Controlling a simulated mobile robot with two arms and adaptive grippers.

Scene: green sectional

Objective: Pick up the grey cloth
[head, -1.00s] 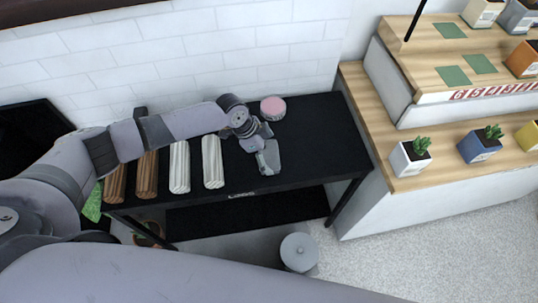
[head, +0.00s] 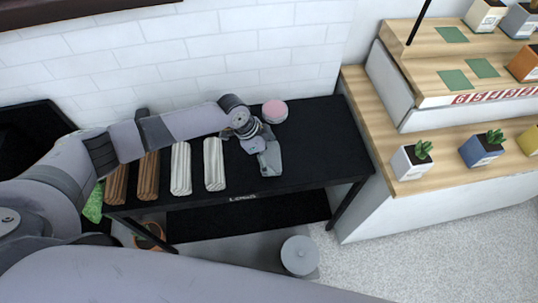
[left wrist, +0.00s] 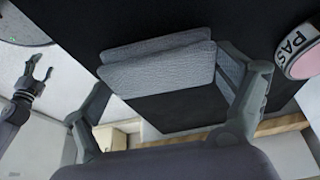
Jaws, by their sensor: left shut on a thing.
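The grey cloth (left wrist: 160,66) is folded into a thick pad and spans the gap between my left gripper's fingers in the left wrist view. In the head view the cloth (head: 271,158) shows at the right part of the black table, near its front edge. My left gripper (head: 258,145) is above it and shut on it; the hand hides part of the cloth. I cannot tell whether the cloth touches the tabletop. My right gripper (left wrist: 38,78) appears at the left of the left wrist view, away from the cloth, with its fingers apart and empty.
The black table (head: 318,140) also holds a pink-topped round tin (head: 274,111) behind the hand, and white and brown rolls (head: 214,165) to the left. A white brick wall is behind. A stepped wooden shelf (head: 365,95) with potted plants stands at right. A grey bin (head: 299,255) is on the floor.

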